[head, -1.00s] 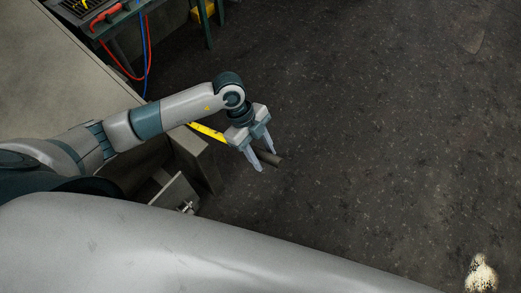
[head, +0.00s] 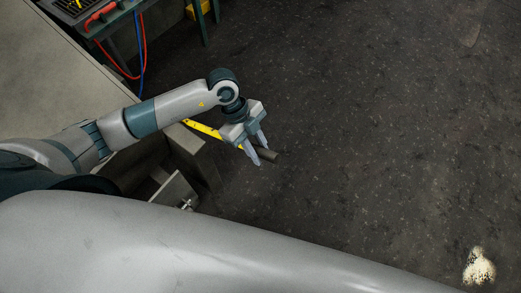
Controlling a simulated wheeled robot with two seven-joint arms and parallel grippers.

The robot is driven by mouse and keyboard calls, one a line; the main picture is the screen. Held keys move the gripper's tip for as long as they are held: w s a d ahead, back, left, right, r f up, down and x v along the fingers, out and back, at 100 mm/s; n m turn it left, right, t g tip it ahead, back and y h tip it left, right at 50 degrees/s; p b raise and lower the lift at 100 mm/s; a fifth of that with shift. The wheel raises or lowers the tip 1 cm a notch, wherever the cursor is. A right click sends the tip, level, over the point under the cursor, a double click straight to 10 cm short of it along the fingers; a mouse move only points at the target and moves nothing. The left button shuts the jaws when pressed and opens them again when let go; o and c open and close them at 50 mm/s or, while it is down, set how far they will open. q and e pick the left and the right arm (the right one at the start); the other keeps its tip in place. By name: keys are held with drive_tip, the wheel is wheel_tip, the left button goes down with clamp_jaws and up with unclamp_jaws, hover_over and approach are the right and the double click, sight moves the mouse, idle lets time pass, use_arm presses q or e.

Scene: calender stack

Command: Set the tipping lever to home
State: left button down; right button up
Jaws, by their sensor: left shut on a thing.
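The tipping lever is a yellow bar (head: 203,129) with a dark cylindrical grip (head: 267,155) at its right end. It sticks out to the right from the side of a grey machine frame. My left gripper (head: 258,157) points down at the lever's end, with its fingers around the dark grip. It is shut on the grip. The middle of the lever is hidden behind the gripper. My right gripper is not in view.
A light grey tabletop (head: 60,80) lies at the left. A dark green bench (head: 128,42) with red and blue cables stands at the top left. A pale patch (head: 479,267) lies on the floor at the lower right. The dark floor at the right is otherwise clear.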

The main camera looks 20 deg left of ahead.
use_arm(q)
drive_tip(key=shift+h, duration=0.4)
drive_tip(key=shift+p+v, duration=1)
drive_tip(key=shift+v, duration=1.4)
drive_tip(key=shift+w+a+r, duration=0.1)
drive_tip(key=shift+w+r, duration=0.05)
drive_tip(key=shift+r, duration=0.1)
drive_tip(key=shift+w+a+r+h+p, duration=0.2)
drive_tip(key=shift+a+r+p, duration=0.2)
drive_tip(key=shift+r, duration=0.15)
drive_tip(key=shift+w+a+r+h+p, duration=0.1)
drive_tip(key=shift+a+r+h+p, duration=0.1)
drive_tip(key=shift+a+r+p, duration=0.25)
drive_tip(key=shift+w+a+r+g+h+p, duration=0.1)
drive_tip(key=shift+a+r+g+h+p, duration=0.15)
drive_tip(key=shift+r, duration=0.35)
drive_tip(key=shift+w+a+r+g+h+p, duration=0.15)
drive_tip(key=shift+a+r, duration=0.25)
drive_tip(key=shift+r, duration=0.2)
drive_tip(key=shift+h, duration=0.6)
drive_tip(key=p+v, duration=0.1)
drive_tip(key=v, duration=0.4)
drive_tip(key=shift+w+r, duration=0.1)
drive_tip(key=shift+r, duration=0.15)
